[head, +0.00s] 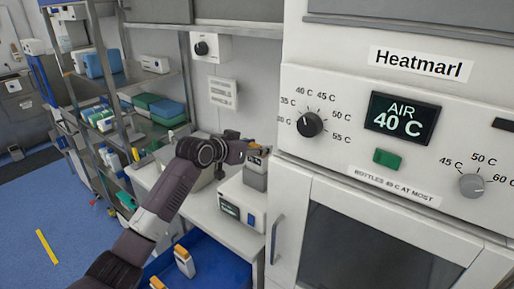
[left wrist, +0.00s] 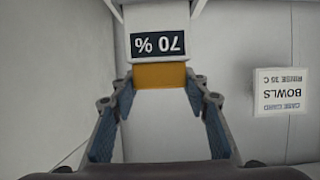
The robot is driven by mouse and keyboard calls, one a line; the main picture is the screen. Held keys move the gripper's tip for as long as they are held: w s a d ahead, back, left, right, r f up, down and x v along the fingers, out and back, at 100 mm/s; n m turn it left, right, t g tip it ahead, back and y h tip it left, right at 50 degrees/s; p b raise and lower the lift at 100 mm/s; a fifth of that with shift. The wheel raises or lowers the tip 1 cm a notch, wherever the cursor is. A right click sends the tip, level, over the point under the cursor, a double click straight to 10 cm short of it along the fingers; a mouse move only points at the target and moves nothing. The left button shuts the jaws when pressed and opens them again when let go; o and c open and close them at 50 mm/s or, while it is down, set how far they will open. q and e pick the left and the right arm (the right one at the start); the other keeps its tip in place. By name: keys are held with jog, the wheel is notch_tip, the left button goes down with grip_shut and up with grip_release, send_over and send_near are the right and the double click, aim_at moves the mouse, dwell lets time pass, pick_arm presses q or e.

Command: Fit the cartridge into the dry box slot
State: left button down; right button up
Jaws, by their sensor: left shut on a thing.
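My left gripper (head: 250,152) is shut on a cartridge (head: 255,178), a pale grey block with an orange top. It hangs upright over the white dry box (head: 238,210) on the counter. Its lower end is at or just above the box's top; I cannot tell whether it is in the slot. In the left wrist view my fingers (left wrist: 160,88) are on both sides of the cartridge's orange end (left wrist: 160,76), with a white body and a dark "70 %" label beyond. The slot is hidden. My right gripper is not in view.
A heating cabinet (head: 320,190) stands close on the right of the dry box. A blue bin (head: 215,268) below holds cartridges with orange tops (head: 183,262). Shelves with boxes and bottles (head: 105,115) stand at left. A wall card (left wrist: 292,92) shows in the left wrist view.

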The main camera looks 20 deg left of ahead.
pick_arm(q)
jog(key=shift+f, duration=0.55)
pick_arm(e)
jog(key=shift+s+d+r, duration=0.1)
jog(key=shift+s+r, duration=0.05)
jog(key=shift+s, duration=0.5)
pick_arm(q)
jog(key=c, duration=1.5)
grip_release()
jog(key=shift+f, duration=0.15)
jog(key=shift+c, duration=0.2)
jog(key=o, duration=0.4)
jog(key=shift+o, duration=0.2)
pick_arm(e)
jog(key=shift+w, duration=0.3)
pick_arm(q)
jog(key=shift+s, duration=0.1)
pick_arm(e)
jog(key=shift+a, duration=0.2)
